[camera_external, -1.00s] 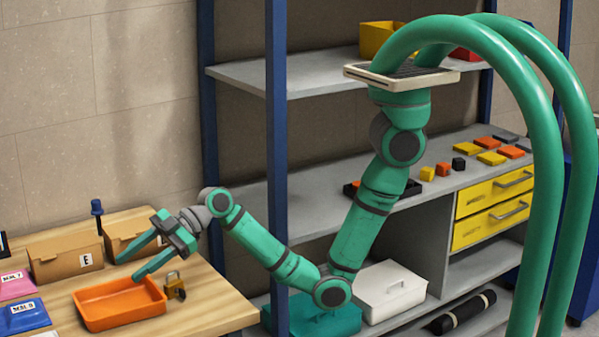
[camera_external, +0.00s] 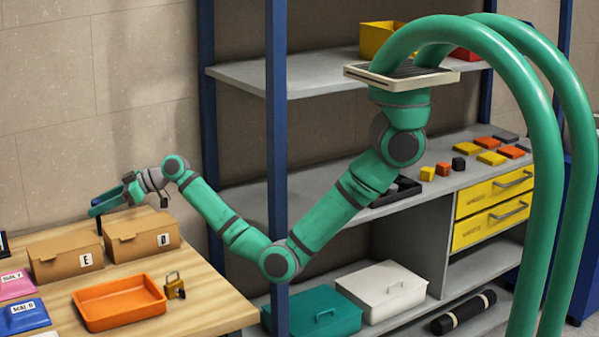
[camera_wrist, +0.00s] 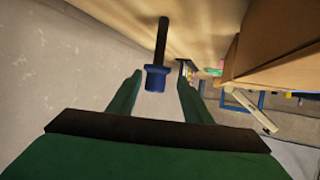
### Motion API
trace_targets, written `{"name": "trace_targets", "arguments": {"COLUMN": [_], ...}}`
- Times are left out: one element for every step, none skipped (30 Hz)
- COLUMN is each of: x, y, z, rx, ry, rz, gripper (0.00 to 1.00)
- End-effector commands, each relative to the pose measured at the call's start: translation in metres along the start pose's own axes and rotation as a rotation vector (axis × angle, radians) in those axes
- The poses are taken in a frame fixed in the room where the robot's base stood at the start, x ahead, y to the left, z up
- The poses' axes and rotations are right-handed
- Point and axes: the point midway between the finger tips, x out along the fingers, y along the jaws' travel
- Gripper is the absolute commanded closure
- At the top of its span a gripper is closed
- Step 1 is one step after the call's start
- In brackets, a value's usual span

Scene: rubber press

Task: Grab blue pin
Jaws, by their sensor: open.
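The blue pin has a blue head (camera_wrist: 155,78) and a dark shaft in the wrist view. It stands upright on the wooden table behind the cardboard boxes. In the external view only a short piece of its shaft (camera_external: 99,225) shows below my fingers; its head is hidden there. My gripper (camera_external: 103,205) is open and roughly level, at the height of the pin's head. In the wrist view the head lies between my two fingers (camera_wrist: 159,80), with a gap on each side. I see no contact.
Cardboard boxes marked E (camera_external: 66,261) and D (camera_external: 143,243) stand close in front of the pin. The orange tray (camera_external: 120,324) and a padlock (camera_external: 174,287) are nearer. A blue rack post (camera_external: 277,150) stands right of the table. The wall is behind.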

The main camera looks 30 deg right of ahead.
Motion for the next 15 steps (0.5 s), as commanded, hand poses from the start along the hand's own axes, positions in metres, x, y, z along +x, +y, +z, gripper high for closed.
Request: {"name": "trace_targets", "arguments": {"x": [0.003,0.004,0.006,0.008,0.011,0.015,0.02,0.024,0.029,0.033,0.037,0.042,0.045,0.048,0.051], "y": [-0.001,0.0,0.0,0.0,0.001,0.002,0.003,0.004,0.005,0.005,0.005,0.006,0.006,0.006,0.006], "z": [0.0,0.0,0.0,-0.001,0.0,0.0,0.001,0.001,0.002,0.002,0.003,0.002,0.002,0.002,0.003], "rx": [0.0,0.0,0.0,0.001,0.001,0.001,0.002,0.002,0.002,0.002,0.002,0.001,0.001,0.001,0.001], "ry": [0.0,0.0,0.001,0.001,0.001,0.001,0.0,0.0,0.001,0.001,0.0,0.002,0.002,0.001,0.001], "rz": [-0.001,-0.001,-0.001,-0.001,-0.001,-0.001,-0.002,-0.002,-0.002,-0.003,-0.004,-0.002,-0.002,-0.002,-0.002], "gripper": [0.55,0.55,0.55,0.55,0.55,0.55,0.55,0.55,0.55,0.55,0.55,0.55,0.55,0.55,0.55]}}
